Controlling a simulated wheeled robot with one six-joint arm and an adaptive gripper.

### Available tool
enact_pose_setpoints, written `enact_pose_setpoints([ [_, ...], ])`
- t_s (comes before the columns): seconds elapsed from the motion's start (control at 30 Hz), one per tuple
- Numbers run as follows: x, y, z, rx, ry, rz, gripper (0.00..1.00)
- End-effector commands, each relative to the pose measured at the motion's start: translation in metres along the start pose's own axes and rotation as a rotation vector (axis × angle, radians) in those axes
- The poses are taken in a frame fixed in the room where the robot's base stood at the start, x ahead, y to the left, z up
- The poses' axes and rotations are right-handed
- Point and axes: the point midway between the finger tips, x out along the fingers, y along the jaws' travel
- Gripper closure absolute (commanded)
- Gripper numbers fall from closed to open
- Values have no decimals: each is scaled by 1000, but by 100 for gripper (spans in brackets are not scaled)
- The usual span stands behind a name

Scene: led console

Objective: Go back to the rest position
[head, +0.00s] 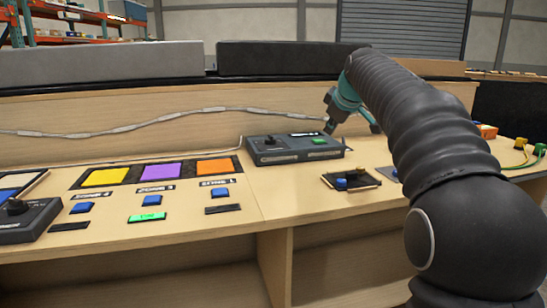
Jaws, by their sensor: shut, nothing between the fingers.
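My gripper (336,115) is at the end of my dark ribbed arm, right of the picture's middle. It is shut and empty, in front of the back panel and over the right end of a dark grey control box (270,150). I cannot tell whether it touches the box. The box has a black knob and a green button (320,141) on top. My arm rises from the lower right and hides part of the console (225,233) there.
Yellow (106,177), purple (161,170) and orange (215,166) panels lie at left, with blue buttons in front. A small plate with a blue button (341,184) lies right of the middle. A knob box (22,218) stands far left. A white cable crosses the back panel.

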Motion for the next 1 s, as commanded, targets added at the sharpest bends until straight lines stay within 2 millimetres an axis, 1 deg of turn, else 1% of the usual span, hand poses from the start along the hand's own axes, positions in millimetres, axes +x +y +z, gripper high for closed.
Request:
enact_pose_setpoints([
  [0.17,-13,-15,8,44,-15,-10,100],
  [0.37,-32,-36,22,114,-38,-20,100],
  [0.47,-45,-50,33,162,-52,-25,100],
  [0.57,-60,-71,47,221,-72,-31,100],
  [0.67,-79,-100,68,297,-98,-37,100],
  [0.7,-86,-113,77,332,-111,-41,100],
  [0.77,-96,-133,92,381,-128,-43,100],
  [0.97,-124,-203,147,546,-189,-45,100],
  [1.0,-128,-217,159,579,-201,-44,100],
])
